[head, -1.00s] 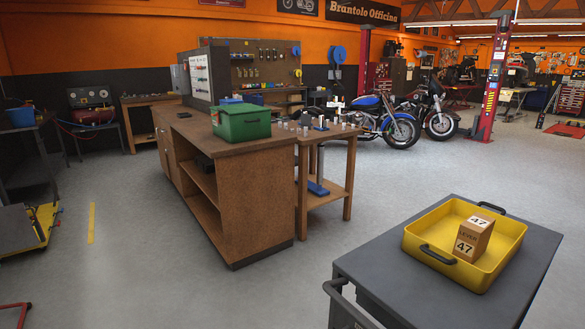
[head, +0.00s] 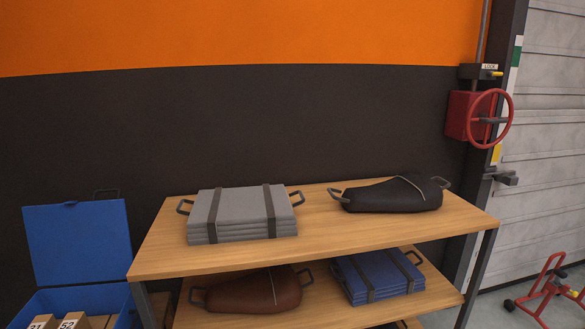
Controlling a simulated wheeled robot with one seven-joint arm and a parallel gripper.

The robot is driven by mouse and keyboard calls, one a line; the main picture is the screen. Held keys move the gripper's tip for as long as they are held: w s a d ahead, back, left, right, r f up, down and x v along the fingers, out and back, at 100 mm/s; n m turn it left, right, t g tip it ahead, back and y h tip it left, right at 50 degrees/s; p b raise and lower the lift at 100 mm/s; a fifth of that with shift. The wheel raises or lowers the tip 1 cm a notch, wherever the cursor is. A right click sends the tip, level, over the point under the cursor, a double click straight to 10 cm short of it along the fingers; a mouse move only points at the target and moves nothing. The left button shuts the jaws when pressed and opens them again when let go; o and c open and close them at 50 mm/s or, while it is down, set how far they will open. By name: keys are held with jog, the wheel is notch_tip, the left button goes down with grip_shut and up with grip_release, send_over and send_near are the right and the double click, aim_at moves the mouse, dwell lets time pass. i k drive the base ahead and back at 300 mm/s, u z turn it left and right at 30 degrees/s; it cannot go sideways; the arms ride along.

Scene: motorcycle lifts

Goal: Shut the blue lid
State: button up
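The blue lid (head: 78,240) stands open and upright at the left of the head view, with a dark handle at its top edge. It belongs to a blue box (head: 88,299) below it, cut off by the bottom edge of the view. Cardboard boxes (head: 73,322) with numbers on them, 21 and 52, show inside the blue box. My gripper is not in view.
A wooden shelf unit (head: 330,240) stands right beside the blue box. It holds grey folded pads (head: 240,213), a black bag (head: 392,195), a brown bag (head: 255,292) and blue folded pads (head: 378,273). A red handwheel (head: 490,119) and red hand truck (head: 548,288) are at right.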

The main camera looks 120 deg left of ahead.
aim_at(72, 243)
jog(key=u, duration=1.05)
jog(key=i, duration=0.1)
jog(key=u, duration=2.7)
jog(key=k, duration=0.45)
jog(key=u, duration=1.15)
jog(key=i, duration=1)
jog(key=z, duration=0.05)
